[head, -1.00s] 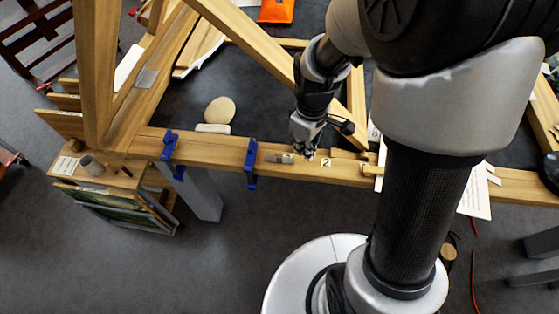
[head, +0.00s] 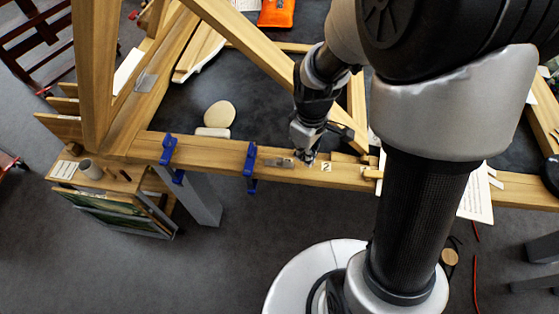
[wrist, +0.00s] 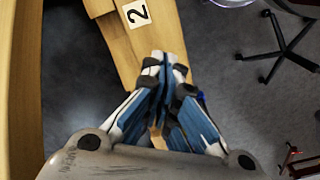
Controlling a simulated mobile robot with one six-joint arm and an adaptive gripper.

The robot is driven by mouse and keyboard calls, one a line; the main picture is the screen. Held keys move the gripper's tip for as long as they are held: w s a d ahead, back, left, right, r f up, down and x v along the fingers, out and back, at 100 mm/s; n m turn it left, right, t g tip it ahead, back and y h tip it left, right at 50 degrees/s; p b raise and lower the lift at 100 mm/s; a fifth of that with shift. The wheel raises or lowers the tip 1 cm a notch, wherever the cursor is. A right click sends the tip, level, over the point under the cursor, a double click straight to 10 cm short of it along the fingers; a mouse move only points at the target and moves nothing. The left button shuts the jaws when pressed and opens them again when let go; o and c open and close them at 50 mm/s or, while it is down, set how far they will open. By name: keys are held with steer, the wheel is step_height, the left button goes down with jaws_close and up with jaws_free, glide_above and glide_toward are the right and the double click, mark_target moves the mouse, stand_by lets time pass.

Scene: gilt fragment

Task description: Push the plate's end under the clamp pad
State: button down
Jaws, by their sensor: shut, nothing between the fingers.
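A small grey metal plate (head: 279,162) lies flat on the wooden beam (head: 215,151) in the head view. Its left end is close to the right-hand blue clamp (head: 250,160). I cannot tell whether any of the end is under the pad, which is too small to make out. My gripper (head: 304,160) is shut and points down at the beam, just right of the plate's right end. I cannot tell whether it touches the plate. In the wrist view my gripper (wrist: 162,60) has its fingers together over the beam, and the plate is hidden.
A second blue clamp (head: 168,149) grips the beam further left. A white label with a 2 (head: 326,167) is on the beam right of my gripper. A wooden peg (head: 373,174) sits further right. A slanted timber (head: 245,42) rises behind the beam.

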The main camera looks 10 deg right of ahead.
mark_target(288, 165)
steer(key=shift+f+b, duration=1.15)
steer(key=shift+f, duration=0.4)
stand_by(0.5)
steer(key=shift+r, duration=0.15)
stand_by(0.3)
steer(key=shift+w+a+p, duration=0.15)
steer(key=shift+w+a, duration=0.1)
steer(key=shift+a, duration=0.55)
steer(key=shift+w+a+p, duration=0.1)
steer(key=shift+w+a, duration=0.15)
steer(key=shift+a, duration=0.6)
steer(key=shift+w+a+p, duration=0.15)
steer(key=shift+w+a, duration=0.1)
steer(key=shift+a, duration=0.55)
steer(key=shift+s+d, duration=0.1)
steer(key=shift+d, duration=0.15)
steer(key=shift+s+d, duration=0.1)
steer(key=shift+d, duration=0.05)
step_height(288, 165, up, 9)
steer(key=p, duration=0.7)
steer(key=shift+p, duration=0.35)
